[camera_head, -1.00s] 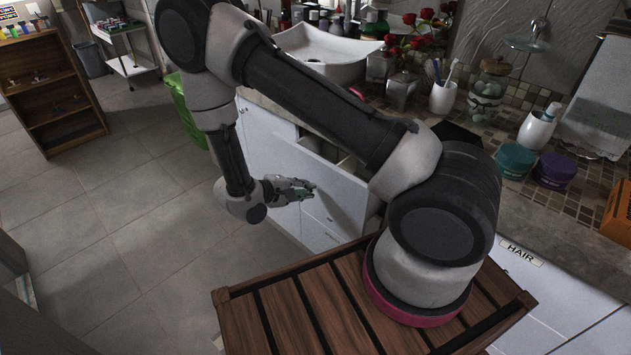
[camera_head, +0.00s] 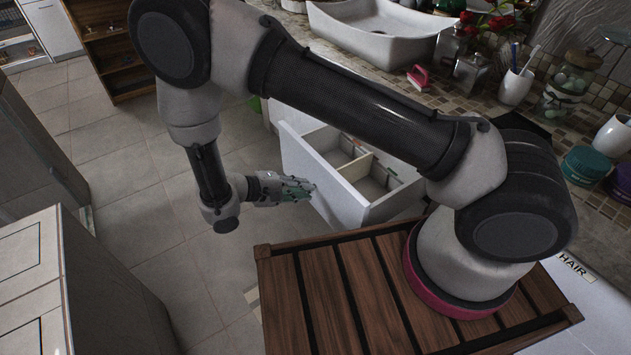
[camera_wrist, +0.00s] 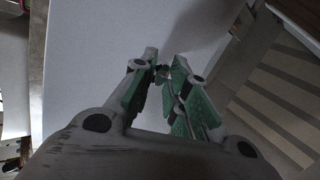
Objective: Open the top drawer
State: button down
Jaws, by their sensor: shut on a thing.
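The top drawer (camera_head: 377,208) is white and stands pulled out from the counter, its inside split by light dividers. My gripper (camera_head: 309,188) is at the drawer's front panel, at about the middle of its face. In the wrist view my gripper (camera_wrist: 163,72) has its green-padded fingers close together at the white drawer front (camera_wrist: 95,60). The fingers are shut on the drawer handle, a small part of which shows between the tips (camera_wrist: 165,73). The rest of the handle is hidden by the fingers.
A white sink (camera_head: 385,38), a pink-handled brush (camera_head: 418,78), jars and cups stand on the tiled counter. A pale cabinet (camera_head: 60,290) is at the lower left. The tiled floor left of the drawer is clear.

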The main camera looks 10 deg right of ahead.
jog(key=shift+s+a, duration=0.25)
jog(key=shift+a, duration=0.35)
jog(key=shift+s+a, duration=0.25)
jog(key=shift+a, duration=0.4)
jog(key=shift+s+a, duration=0.25)
jog(key=shift+a, duration=0.35)
jog(key=c, duration=1.4)
grip_release()
jog(key=v, duration=1.2)
